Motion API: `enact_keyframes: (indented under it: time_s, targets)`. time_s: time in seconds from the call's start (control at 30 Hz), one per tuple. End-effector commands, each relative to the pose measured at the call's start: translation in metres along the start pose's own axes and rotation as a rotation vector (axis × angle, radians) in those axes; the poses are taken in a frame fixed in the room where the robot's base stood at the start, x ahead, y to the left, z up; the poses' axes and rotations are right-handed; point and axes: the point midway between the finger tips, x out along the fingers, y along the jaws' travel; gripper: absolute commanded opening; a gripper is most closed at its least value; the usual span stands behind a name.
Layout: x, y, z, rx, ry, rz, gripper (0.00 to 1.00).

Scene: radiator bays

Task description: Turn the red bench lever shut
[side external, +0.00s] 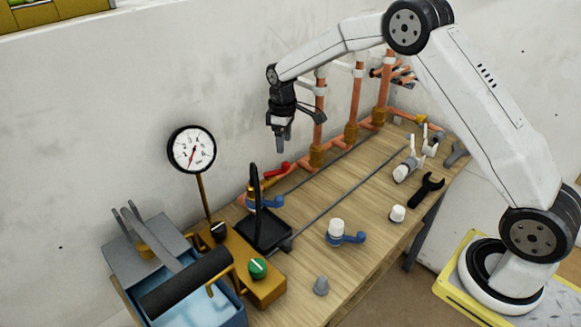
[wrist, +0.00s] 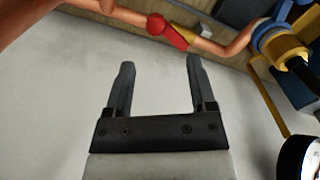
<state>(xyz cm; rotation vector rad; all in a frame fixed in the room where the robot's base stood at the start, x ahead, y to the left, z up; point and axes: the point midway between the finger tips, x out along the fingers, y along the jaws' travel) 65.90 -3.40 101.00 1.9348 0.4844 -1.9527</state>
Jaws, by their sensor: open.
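The red bench lever (side external: 279,168) lies near the wall end of the bench, at the copper pipework left of the upright pipes. In the wrist view a red piece (wrist: 167,31) sits on a copper pipe near the top edge, beyond my fingertips. My gripper (side external: 281,142) hangs in the air above and slightly right of the red lever, pointing down. In the wrist view its two fingers (wrist: 160,66) are apart with nothing between them. I cannot tell exactly how the lever is turned.
Upright copper pipes (side external: 353,100) stand close to my gripper's right. A pressure gauge (side external: 192,150) rises at left beside a black tray (side external: 262,230). A blue-handled valve (side external: 345,238), a wrench (side external: 428,189) and small caps lie on the bench (side external: 300,255).

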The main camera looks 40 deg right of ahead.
Motion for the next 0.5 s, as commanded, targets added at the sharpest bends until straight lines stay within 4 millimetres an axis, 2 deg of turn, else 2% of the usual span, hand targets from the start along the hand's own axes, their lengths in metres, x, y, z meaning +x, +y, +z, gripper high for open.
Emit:
enact_keyframes:
  time_s: [0.2,0.5]
  targets:
    - [0.0017,0.0061,0.0035,0.110,0.010,-0.003,0.71]
    - [0.0061,0.0060,0.0035,0.113,0.009,-0.003,0.71]
